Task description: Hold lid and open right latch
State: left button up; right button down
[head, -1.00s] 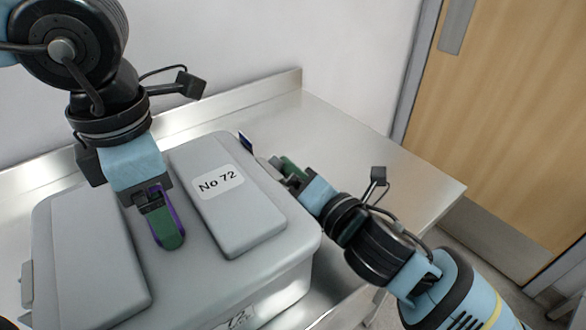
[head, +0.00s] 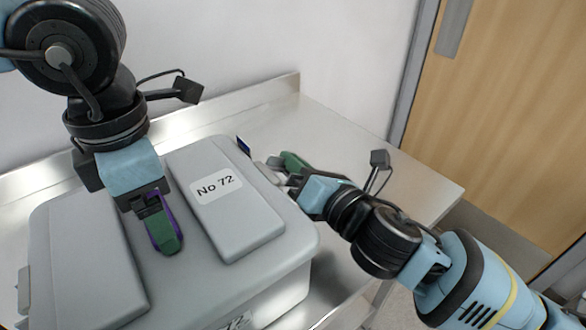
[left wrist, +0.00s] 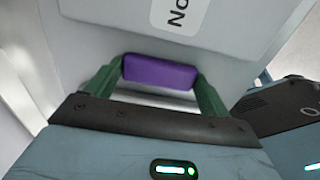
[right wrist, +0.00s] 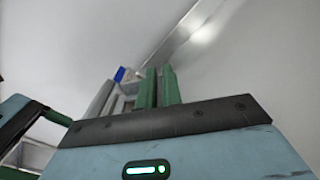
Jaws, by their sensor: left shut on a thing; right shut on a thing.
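The grey box, labelled No 72, has its lid (head: 75,260) on top and stands on a metal counter. My left gripper (head: 165,236) points down at the lid's middle, shut on a purple handle (left wrist: 160,72), which shows between its green fingers in the left wrist view. The right latch (head: 274,163) is a small grey piece on the box's right side, standing out from the wall. My right gripper (head: 293,170) is at this latch and shut on it. In the right wrist view its fingers (right wrist: 160,88) are close together; the gripped part is mostly hidden.
A small blue piece (head: 243,146) shows by the box's far right edge. The metal counter (head: 340,135) is bare to the right, with a raised back edge along the wall. A wooden door (head: 510,110) stands beyond it. Part of another latch (head: 23,290) shows at the box's left.

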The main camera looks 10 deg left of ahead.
notch_tip(320, 180, up, 2)
jog(key=n, duration=0.3)
jog(key=shift+w+d+n, duration=0.1)
jog(key=shift+n, duration=0.3)
jog(key=shift+r+n, duration=0.95)
jog(key=shift+n, duration=0.65)
jog(key=c, duration=1.6)
grip_release()
jog(key=shift+o, duration=0.2)
jog(key=v, duration=1.2)
